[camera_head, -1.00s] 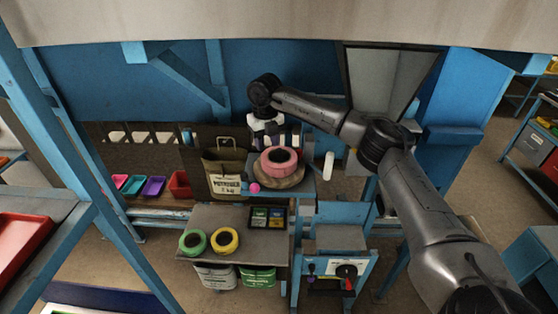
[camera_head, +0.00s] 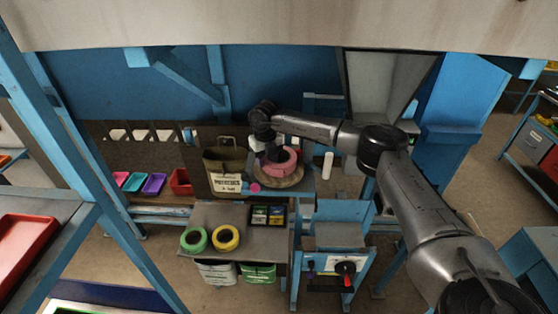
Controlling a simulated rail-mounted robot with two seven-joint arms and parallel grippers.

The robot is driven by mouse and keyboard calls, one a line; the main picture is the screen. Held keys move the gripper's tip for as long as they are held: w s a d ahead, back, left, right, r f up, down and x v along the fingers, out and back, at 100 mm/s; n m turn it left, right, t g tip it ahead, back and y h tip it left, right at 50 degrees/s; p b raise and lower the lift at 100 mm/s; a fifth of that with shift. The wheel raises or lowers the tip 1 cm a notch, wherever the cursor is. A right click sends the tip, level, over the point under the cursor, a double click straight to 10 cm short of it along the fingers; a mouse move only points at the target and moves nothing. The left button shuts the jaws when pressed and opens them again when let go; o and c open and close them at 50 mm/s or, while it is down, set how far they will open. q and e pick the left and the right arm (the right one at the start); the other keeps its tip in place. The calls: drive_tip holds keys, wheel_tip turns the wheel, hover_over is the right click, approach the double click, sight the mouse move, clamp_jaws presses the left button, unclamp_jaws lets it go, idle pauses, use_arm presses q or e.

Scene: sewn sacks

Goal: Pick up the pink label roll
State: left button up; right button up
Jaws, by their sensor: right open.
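The pink label roll (camera_head: 285,168) lies flat on a round wooden disc (camera_head: 292,184) on the blue-framed bench, right of the sack. My right gripper (camera_head: 272,155) is over the left part of the roll, pointing down, and hides part of its rim and hole. The jaws are open; the fingertips are too small and dark to tell if they touch the roll. My left gripper is out of the picture.
A brown sack (camera_head: 224,165) with a white label stands just left of the roll. A white cylinder (camera_head: 328,165) stands right of it. A green roll (camera_head: 194,239) and a yellow roll (camera_head: 226,238) lie on the lower table. Coloured trays (camera_head: 154,184) and a red bin (camera_head: 181,181) are farther left.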

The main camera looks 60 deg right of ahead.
drive_tip(key=c, duration=0.8)
drive_tip(key=shift+o, duration=0.2)
drive_tip(key=shift+r, duration=0.15)
